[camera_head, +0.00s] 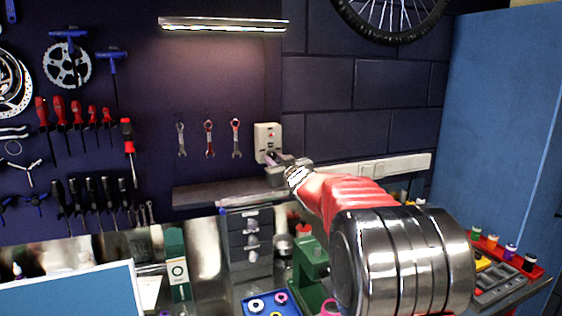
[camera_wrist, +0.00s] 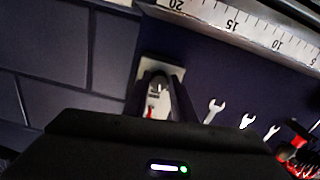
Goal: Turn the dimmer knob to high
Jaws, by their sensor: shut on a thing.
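The pale dimmer plate (camera_head: 267,137) is on the dark wall, right of the hanging wrenches, with small red marks on its face. My gripper (camera_head: 277,162) is at the lower part of the plate, shut on the dimmer knob, which the fingers mostly hide. In the wrist view the plate (camera_wrist: 173,69) shows behind the fingers of my gripper (camera_wrist: 159,84), with a red mark between them. The knob's pointer cannot be made out. The bar lamp (camera_head: 222,24) above is lit and casts a soft glow on the wall.
Several wrenches (camera_head: 209,139) hang left of the plate. A shelf (camera_head: 222,191) runs below it, and a white socket strip (camera_head: 390,168) is to the right. A steel ruler (camera_wrist: 240,27) crosses the top of the wrist view. A blue cabinet (camera_head: 505,120) stands at right.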

